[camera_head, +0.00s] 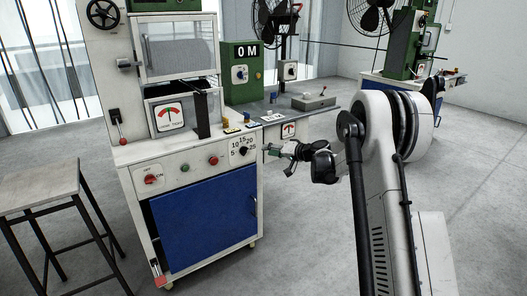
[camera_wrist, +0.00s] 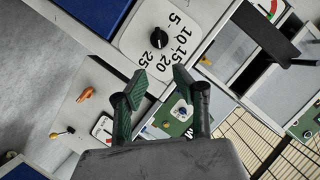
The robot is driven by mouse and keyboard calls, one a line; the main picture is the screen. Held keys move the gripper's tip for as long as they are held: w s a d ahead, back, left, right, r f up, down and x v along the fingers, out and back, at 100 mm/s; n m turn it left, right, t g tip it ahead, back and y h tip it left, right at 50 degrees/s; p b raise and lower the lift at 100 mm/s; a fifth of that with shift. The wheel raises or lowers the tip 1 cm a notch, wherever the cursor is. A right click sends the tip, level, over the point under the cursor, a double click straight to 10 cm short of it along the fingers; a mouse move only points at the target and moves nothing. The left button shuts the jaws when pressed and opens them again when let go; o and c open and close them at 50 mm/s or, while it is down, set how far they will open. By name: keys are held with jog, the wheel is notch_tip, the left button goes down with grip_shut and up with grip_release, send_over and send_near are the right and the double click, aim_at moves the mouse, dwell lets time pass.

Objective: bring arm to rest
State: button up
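My gripper (camera_head: 272,150) is at the end of my arm, in front of the right part of the white machine (camera_head: 190,152). In the wrist view my gripper (camera_wrist: 158,88) shows two green-padded fingers spread apart with nothing between them. The dial (camera_wrist: 158,38) with numbers 5 to 25 lies beyond the fingertips; the dial also shows in the head view (camera_head: 243,151), just left of my gripper. I cannot tell the exact gap between the fingertips and the machine panel.
A stool (camera_head: 50,190) stands at the left. A second machine (camera_head: 405,60) stands at the back right. The floor at right is clear.

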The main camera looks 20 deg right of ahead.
jog(key=shift+s+d, duration=0.1)
jog(key=shift+s, duration=0.1)
jog(key=shift+r, duration=0.1)
jog(key=s+a+r+g+h, duration=0.1)
jog(key=s+a+r, duration=0.3)
jog(key=s, duration=0.5)
jog(key=s+a+r+n+g+h, duration=0.1)
jog(key=s+a+r+g, duration=0.15)
jog(key=s+r, duration=0.5)
jog(key=s+a+r+h, duration=0.2)
jog(key=s+a+r, duration=0.15)
jog(key=s, duration=0.65)
jog(key=s+d+f+n+g+h, duration=0.1)
jog(key=s+f+h, duration=0.15)
jog(key=s, duration=1.25)
jog(key=s+d+f+h, duration=0.15)
jog(key=s+f, duration=0.25)
jog(key=s, duration=1.1)
notch_tip(320, 180, up, 13)
jog(key=p, duration=1.3)
jog(key=shift+a+h, duration=0.3)
jog(key=shift+a, duration=0.15)
